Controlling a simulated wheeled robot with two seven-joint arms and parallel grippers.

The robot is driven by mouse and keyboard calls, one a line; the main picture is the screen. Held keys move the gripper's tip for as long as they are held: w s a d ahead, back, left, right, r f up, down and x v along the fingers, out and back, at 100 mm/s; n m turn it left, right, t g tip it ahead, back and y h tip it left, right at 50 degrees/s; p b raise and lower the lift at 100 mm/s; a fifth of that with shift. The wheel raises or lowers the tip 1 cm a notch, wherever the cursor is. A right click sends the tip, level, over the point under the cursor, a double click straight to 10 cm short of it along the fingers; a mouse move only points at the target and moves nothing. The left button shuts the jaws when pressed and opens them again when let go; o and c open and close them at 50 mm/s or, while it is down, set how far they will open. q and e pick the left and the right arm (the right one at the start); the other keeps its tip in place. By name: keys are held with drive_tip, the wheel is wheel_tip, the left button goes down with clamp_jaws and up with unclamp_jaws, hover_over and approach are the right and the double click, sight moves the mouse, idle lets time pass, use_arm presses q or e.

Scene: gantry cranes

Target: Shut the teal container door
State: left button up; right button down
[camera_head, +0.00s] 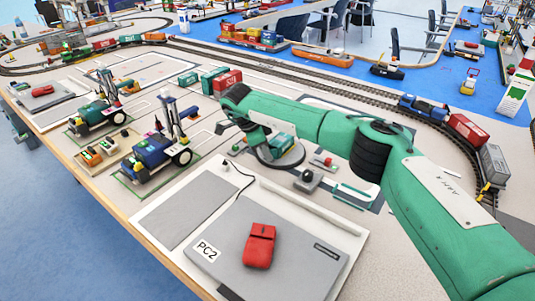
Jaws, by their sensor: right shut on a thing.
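My right arm comes in from the right, and its gripper (262,148) hangs down at the left side of a teal container (280,146) in the middle of the table. The container stands on a round dark-rimmed disc (288,163). The gripper is shut at the container's door side; the fingertips and the door are mostly hidden by my wrist and the container, so I cannot tell how far the door stands open. My left gripper is not in view.
Model cranes (155,150) stand to the left. A red box (227,80) and more teal containers (210,78) stand behind. A railway track (330,85) curves behind and to the right.

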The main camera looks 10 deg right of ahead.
drive_tip(key=shift+w+a+m, duration=0.15)
drive_tip(key=shift+m, duration=0.35)
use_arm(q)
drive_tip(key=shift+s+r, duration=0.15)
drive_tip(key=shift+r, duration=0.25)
use_arm(e)
drive_tip(key=shift+w+m+g, duration=0.1)
drive_tip(key=shift+m+g, duration=0.2)
drive_tip(key=shift+m, duration=0.1)
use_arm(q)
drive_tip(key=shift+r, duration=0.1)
